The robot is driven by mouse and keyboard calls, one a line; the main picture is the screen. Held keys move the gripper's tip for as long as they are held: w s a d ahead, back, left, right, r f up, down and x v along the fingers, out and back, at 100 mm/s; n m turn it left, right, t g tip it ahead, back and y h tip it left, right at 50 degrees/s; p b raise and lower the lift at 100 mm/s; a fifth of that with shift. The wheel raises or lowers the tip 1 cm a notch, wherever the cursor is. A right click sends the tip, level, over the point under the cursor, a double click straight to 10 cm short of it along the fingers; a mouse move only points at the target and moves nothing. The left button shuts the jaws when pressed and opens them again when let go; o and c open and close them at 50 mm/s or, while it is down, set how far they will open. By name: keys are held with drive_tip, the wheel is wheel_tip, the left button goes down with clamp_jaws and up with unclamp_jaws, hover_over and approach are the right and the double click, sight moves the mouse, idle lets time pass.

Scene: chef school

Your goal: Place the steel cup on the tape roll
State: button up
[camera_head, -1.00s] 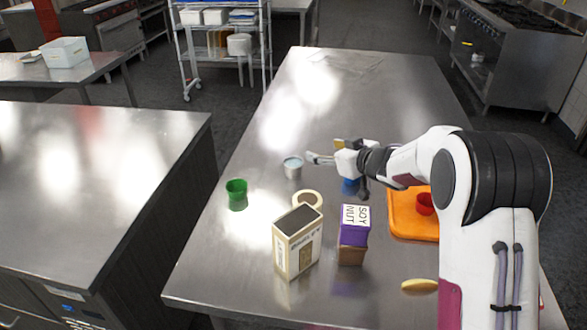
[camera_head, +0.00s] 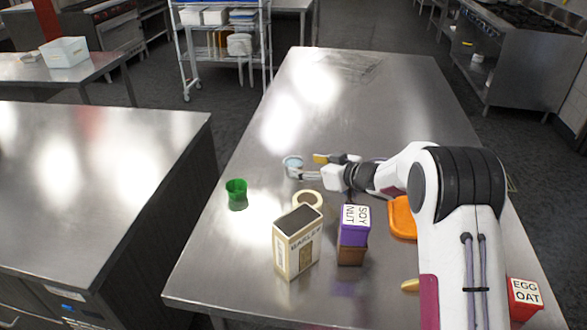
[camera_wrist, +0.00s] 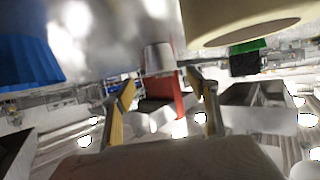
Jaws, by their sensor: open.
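The steel cup (camera_head: 292,166) stands upright on the steel table, left of my gripper. My gripper (camera_head: 308,168) is open and low over the table, with its fingers pointing left at the cup. The wrist view shows the cup (camera_wrist: 158,58) ahead, between the directions of the two fingers (camera_wrist: 161,84). The cup does not look gripped; whether a finger touches it I cannot tell. The beige tape roll (camera_head: 308,193) lies flat on the table, nearer the camera than the cup. It looms large at upper right in the wrist view (camera_wrist: 240,22).
A green cup (camera_head: 236,194) stands left of the roll. A barley box (camera_head: 297,243) and a soy nut box (camera_head: 354,226) stand in front. An orange board (camera_head: 402,218) is partly behind my arm. A blue cup (camera_wrist: 28,48) shows at left in the wrist view. The table's far part is clear.

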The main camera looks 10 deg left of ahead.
sight(300, 167)
drive_tip(key=shift+x, duration=0.85)
drive_tip(key=shift+f, duration=0.15)
drive_tip(key=shift+x, duration=2.6)
drive_tip(key=shift+s+f, duration=0.1)
drive_tip(key=shift+s, duration=0.1)
drive_tip(key=shift+c, duration=0.3)
drive_tip(key=c, duration=1.3)
drive_tip(key=shift+c, duration=0.2)
drive_tip(key=shift+r, duration=5.05)
